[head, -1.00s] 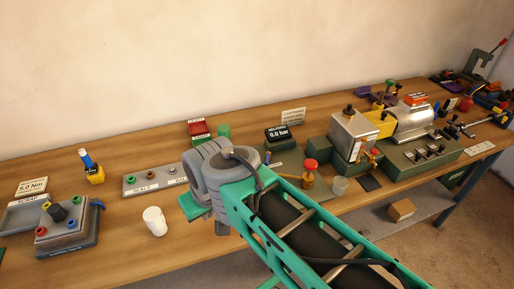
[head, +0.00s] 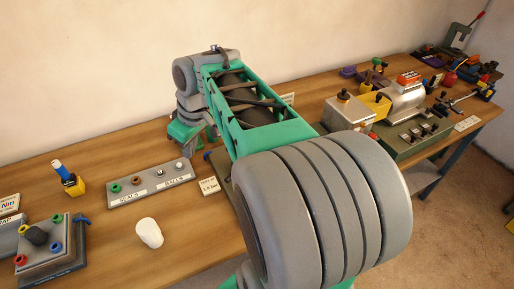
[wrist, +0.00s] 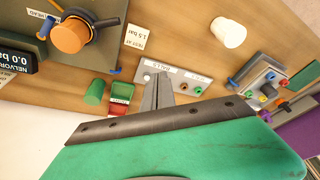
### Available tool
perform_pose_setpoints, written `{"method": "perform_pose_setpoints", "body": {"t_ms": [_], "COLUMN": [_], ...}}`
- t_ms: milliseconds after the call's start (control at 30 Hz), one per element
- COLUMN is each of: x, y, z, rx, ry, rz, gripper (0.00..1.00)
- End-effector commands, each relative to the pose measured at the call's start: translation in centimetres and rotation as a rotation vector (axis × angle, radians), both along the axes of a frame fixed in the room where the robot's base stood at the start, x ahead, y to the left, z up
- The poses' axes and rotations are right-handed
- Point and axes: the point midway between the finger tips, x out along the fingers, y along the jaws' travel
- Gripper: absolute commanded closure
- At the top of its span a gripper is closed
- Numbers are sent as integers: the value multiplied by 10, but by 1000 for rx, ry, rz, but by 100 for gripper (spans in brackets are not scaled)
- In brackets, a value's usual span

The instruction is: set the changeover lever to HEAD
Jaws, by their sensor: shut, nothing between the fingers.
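I cannot tell where the lever's other marked position is. My gripper (wrist: 157,78) is shut and empty, its fingertips below and right of the knob in the picture, apart from it. In the head view my arm hides the plate, the knob and the lever; the fingertips are not clear there.
A SEALS and BALLS tray (head: 126,198) and a white cup (head: 149,233) stand left of my arm. A pressure display (wrist: 14,58) stands left.

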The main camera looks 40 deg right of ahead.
Motion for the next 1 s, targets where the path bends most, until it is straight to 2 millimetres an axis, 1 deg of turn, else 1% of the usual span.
{"method": "perform_pose_setpoints", "body": {"t_ms": [33,67,100,167,200,300,333,400,433,667,767,867,1000], "x": [16,22,26,24,20,6,3,-2,-2,-2,0,3,9], "y": [-47,-71,-105,-151,-178,-223,-230,-239,-240,-239,-238,-235,-228], "z": [-9,-12,-17,-26,-32,-44,-46,-49,-49,-48,-52,-63,-89], "rx": [13,17,20,24,24,20,17,15,14,14,14,15,18], "ry": [12,9,2,-12,-24,-46,-51,-57,-57,-59,-59,-59,-57], "rz": [53,103,167,256,308,399,415,439,444,445,445,443,444], "gripper": [100,100,100,100,100,100,100,100,100,100,100,100,100]}}
